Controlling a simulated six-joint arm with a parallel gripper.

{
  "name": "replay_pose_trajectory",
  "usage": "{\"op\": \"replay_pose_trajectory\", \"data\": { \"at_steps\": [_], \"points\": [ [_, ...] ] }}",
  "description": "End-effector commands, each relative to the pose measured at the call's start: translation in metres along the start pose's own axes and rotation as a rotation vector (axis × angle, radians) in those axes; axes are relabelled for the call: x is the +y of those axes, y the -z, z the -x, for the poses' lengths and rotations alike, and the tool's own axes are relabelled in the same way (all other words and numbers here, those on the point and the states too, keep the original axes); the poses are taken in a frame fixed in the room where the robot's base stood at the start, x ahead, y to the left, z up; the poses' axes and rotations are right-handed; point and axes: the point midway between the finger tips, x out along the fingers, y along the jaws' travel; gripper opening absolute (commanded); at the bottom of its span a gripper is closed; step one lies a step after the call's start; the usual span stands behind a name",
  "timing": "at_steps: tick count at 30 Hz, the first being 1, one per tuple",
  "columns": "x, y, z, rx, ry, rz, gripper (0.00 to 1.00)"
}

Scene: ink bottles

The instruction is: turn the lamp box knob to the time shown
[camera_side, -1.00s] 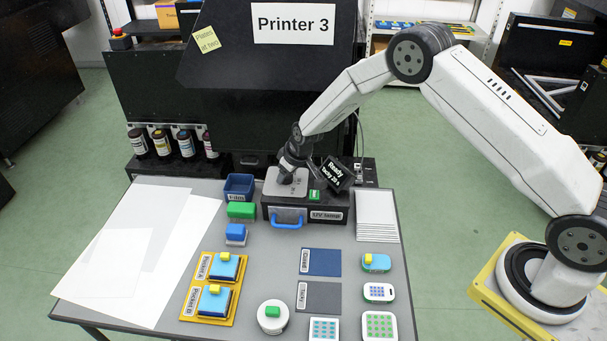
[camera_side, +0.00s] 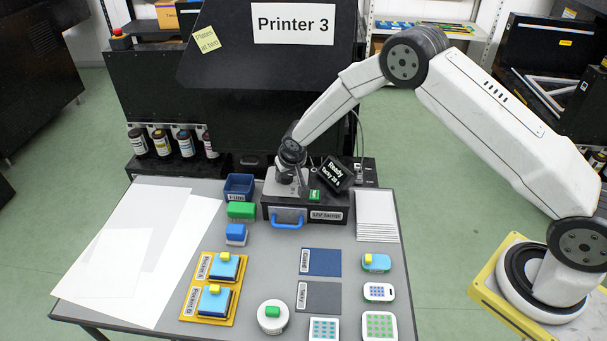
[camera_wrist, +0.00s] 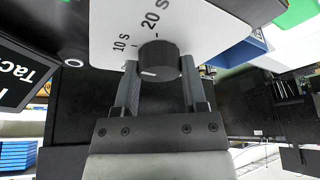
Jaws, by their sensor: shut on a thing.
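The black lamp box (camera_side: 330,203) stands at the back of the table, with a blue drawer handle (camera_side: 287,223) in front and a green button (camera_side: 314,195) on top. Its knob (camera_wrist: 160,60) is dark and round, on a white dial plate (camera_wrist: 190,22) marked 10 s and 20 s. A white line on the knob points toward the lower left in the wrist view. My gripper (camera_wrist: 160,82) is shut on the knob, one finger on each side. A small screen (camera_side: 337,174) reads "Ready", "tacky 20 s".
A blue bin (camera_side: 239,186) and a green block (camera_side: 241,210) stand left of the box. A stack of white sheets (camera_side: 377,216) lies to the right. Yellow pocket trays (camera_side: 206,309), dark mats (camera_side: 320,262) and several small pads fill the front. Ink bottles (camera_side: 186,144) stand behind.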

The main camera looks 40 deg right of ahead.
Motion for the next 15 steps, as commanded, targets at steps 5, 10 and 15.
{"op": "replay_pose_trajectory", "data": {
  "at_steps": [5,10,15],
  "points": [
    [-0.0007,-0.0002,0.0003,-0.001,-0.030,-0.070,0.00],
    [-0.0008,0.0000,0.0003,-0.001,-0.062,-0.146,0.00],
    [-0.0013,0.0004,0.0004,0.000,-0.096,-0.231,0.00]
  ]
}}
